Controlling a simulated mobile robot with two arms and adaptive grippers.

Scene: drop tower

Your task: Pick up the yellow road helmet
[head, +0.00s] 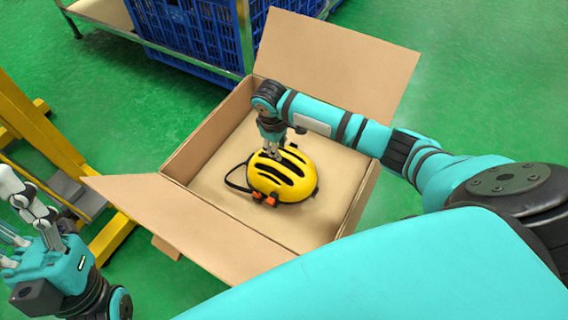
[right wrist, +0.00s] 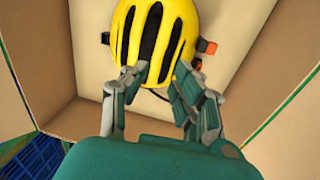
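The yellow road helmet (head: 281,176) has black vents and a dark strap. It sits inside an open cardboard box (head: 218,142), on the box floor. My right gripper (head: 277,152) reaches down over the far side of the helmet. In the right wrist view, the helmet (right wrist: 155,30) lies just beyond the fingers, and my right gripper (right wrist: 161,76) has its fingertips apart, overlapping the helmet's near end. Whether they touch it is unclear. My left gripper (head: 22,218) is at the left edge, open and empty, away from the box.
The box flaps (head: 335,60) stand spread outward, one toward the front left. A blue crate (head: 195,30) rests on a low rack behind the box. A yellow metal frame (head: 40,125) stands at the left. Green floor shows between them.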

